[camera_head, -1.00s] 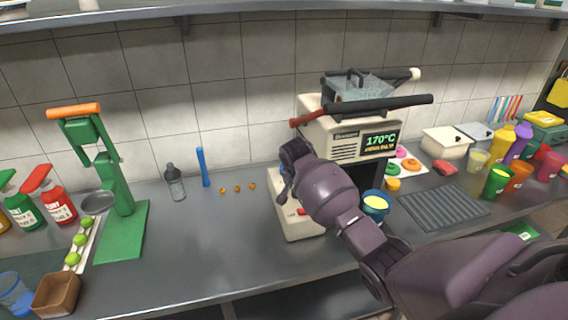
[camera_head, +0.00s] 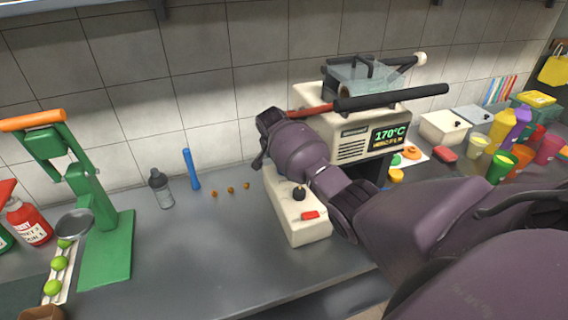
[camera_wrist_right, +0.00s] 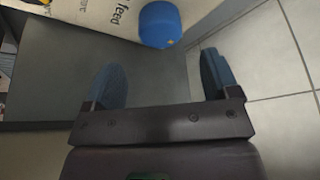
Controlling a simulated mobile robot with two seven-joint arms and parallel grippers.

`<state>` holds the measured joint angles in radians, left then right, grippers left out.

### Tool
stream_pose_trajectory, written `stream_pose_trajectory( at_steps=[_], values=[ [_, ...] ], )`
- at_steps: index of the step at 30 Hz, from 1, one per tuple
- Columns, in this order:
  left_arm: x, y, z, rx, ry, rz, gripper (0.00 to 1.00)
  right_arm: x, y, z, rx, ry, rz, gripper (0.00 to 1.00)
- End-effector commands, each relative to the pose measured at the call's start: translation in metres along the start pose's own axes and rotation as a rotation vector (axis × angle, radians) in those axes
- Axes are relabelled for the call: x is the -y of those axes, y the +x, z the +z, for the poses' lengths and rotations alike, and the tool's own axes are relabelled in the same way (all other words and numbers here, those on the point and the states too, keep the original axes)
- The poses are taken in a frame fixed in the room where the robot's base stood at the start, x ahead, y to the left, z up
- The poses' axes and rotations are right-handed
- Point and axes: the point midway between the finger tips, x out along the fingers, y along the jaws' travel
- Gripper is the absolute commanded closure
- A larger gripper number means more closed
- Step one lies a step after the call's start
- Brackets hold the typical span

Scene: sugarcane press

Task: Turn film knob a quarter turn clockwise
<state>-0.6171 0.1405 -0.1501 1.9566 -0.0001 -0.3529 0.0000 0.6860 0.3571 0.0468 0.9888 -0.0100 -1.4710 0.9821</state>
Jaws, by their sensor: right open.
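The cream sealing machine (camera_head: 352,150) stands at the middle of the counter with a lit 170°C display. My right arm reaches across its front from the right. My right gripper (camera_wrist_right: 161,78) is open and empty in the wrist view. A blue knob (camera_wrist_right: 160,25) sits on a cream panel just beyond the gap between its fingertips, apart from them; the word "feed" is printed beside it. I cannot tell whether this is the film knob. The head view does not show the blue knob; my right arm covers part of the machine. My left gripper is not in view.
A black knob (camera_head: 299,193) and a red switch (camera_head: 310,215) sit on the machine's cream base. A long dark handle (camera_head: 390,97) juts right above the display. A grey bottle (camera_head: 160,189) and a blue stick (camera_head: 191,169) stand to the left. The front counter is clear.

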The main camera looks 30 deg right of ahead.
Motion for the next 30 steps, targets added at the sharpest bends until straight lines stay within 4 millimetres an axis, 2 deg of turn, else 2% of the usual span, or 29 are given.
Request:
stream_pose_trajectory(
  at_steps=[6, 15, 30],
  values=[
    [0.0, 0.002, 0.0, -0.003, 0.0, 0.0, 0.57, 0.0, 0.029, 0.0, 0.001, 0.0, 0.002, 0.19],
    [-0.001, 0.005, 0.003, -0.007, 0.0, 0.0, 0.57, 0.0, 0.057, 0.0, 0.0, 0.0, 0.0, 0.19],
    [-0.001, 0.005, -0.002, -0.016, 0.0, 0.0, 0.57, 0.0, 0.064, 0.0, -0.001, 0.0, -0.001, 0.19]
  ],
)
